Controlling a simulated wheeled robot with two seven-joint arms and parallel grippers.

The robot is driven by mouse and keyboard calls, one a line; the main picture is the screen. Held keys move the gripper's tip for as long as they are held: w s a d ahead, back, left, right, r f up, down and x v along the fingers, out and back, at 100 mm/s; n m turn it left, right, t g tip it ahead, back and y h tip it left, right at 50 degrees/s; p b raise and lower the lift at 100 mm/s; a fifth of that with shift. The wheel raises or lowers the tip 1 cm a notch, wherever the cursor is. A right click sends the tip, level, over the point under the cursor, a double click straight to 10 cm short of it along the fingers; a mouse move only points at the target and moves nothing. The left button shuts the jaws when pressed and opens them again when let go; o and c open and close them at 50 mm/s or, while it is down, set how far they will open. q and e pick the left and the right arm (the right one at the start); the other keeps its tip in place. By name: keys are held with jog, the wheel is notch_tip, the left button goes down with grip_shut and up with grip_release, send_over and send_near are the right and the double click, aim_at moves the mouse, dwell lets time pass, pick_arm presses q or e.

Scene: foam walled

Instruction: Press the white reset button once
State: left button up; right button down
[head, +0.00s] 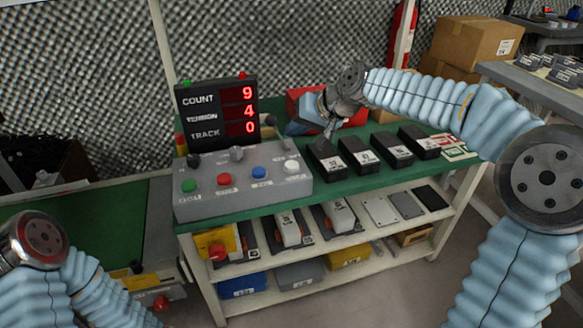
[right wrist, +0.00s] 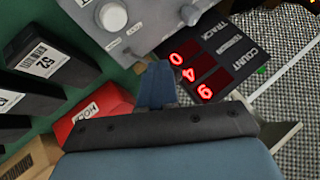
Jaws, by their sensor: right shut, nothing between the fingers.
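The white button (head: 291,166) is at the right end of the grey control box (head: 240,190), which stands on the green bench top. The button also shows in the right wrist view (right wrist: 112,17), near the top edge. My right gripper (head: 297,128) is shut and empty, above and behind the button in the head view. In the right wrist view its blue fingers (right wrist: 156,80) point toward the box, apart from the button. Of my left arm only links show at the lower left; its gripper is not visible.
Green (head: 189,186), red (head: 224,180) and blue (head: 259,172) buttons share the box. A display (head: 216,112) behind it reads COUNT 9, 4 and TRACK 0. Several black blocks (head: 360,153) stand to the right, with a red bin (head: 300,100) behind.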

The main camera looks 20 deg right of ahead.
jog(key=b, duration=0.4)
send_over(295, 165)
notch_tip(295, 165, down, 6)
jog(key=shift+r, duration=0.25)
jog(key=shift+f, duration=0.5)
jog(key=shift+f+b, duration=0.15)
jog(key=shift+b, duration=0.25)
dwell(0.7)
jog(key=shift+f, duration=0.25)
jog(key=shift+f+b, duration=0.55)
jog(key=shift+b, duration=0.15)
dwell(0.5)
jog(key=shift+r+p, duration=0.75)
jog(key=shift+r, duration=0.2)
jog(key=shift+r, duration=0.1)
